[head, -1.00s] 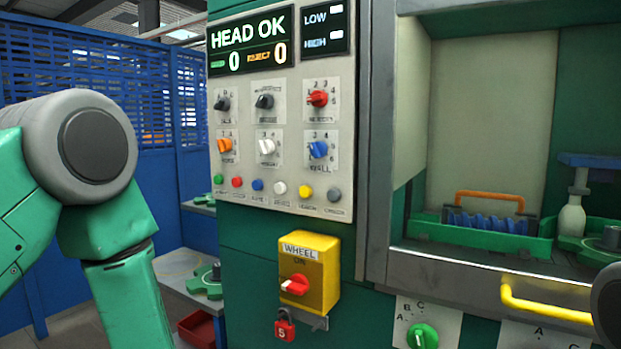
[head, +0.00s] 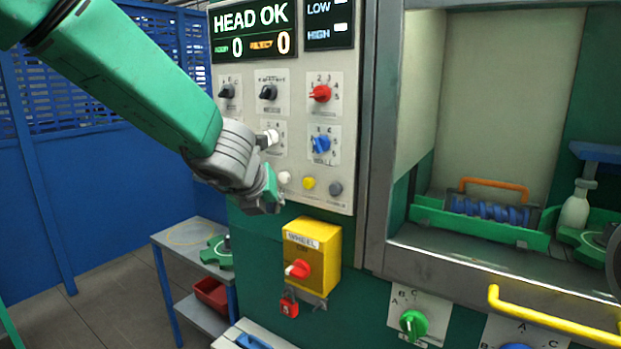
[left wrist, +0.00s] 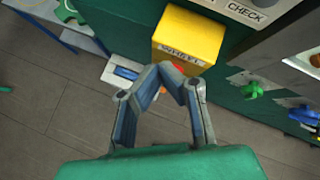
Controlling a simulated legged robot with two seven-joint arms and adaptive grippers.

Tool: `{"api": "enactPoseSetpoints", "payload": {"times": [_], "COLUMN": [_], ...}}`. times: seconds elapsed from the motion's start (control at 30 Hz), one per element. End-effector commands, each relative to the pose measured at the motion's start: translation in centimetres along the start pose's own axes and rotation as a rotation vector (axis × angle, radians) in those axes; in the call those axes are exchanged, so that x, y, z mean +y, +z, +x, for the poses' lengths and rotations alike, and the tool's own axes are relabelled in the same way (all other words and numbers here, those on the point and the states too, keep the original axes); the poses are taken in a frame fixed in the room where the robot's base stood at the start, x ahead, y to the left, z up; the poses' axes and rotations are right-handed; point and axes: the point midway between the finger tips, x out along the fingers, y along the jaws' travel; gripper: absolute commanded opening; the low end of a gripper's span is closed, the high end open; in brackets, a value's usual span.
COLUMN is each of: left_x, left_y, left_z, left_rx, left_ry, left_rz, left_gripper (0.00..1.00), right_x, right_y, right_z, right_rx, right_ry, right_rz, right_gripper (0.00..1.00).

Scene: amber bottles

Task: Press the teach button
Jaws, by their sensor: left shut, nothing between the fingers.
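The control panel (head: 345,185) has a bottom row of buttons. A white button (head: 284,177), a yellow button (head: 308,183) and a grey button (head: 335,188) show. The green, red and blue buttons at the row's left are hidden behind my left arm. The small labels are too blurred to tell which button is teach. My left gripper (head: 268,203) is shut and empty, close to the panel's lower edge, just left of and below the white button. Its fingers also meet in the left wrist view (left wrist: 170,72). I cannot tell whether it touches the panel.
A yellow WHEEL switch box (head: 311,256) juts out below the panel, with a red padlock (head: 289,305) under it. A low side table (head: 190,262) stands at left. The machine's open bay (head: 480,130) with a yellow handle (head: 545,317) is at right.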

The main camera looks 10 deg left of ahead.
Motion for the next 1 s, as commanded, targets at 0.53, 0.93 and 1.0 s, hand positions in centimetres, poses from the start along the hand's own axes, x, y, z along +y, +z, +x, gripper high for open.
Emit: {"api": "enactPoseSetpoints", "payload": {"times": [0.53, 0.93, 1.0], "left_x": [-0.7, -3.2, -3.7], "left_y": [0.9, 3.8, 4.2], "left_z": [-0.4, 2.7, 3.3], "left_rx": [-0.008, -0.007, -0.007], "left_ry": [-0.011, -0.01, -0.011], "left_rz": [-0.04, -0.038, -0.037], "left_gripper": [0.0, 0.0, 0.0], "right_x": [0.0, 0.0, 0.0], "right_y": [0.0, -0.2, -0.3], "right_z": [-0.4, -4.6, -5.3], "right_rx": [0.0, 0.0, 0.0], "right_ry": [0.0, 0.0, 0.0], "right_rz": [0.0, 0.0, 0.0], "right_gripper": [0.92, 0.92, 0.92]}}
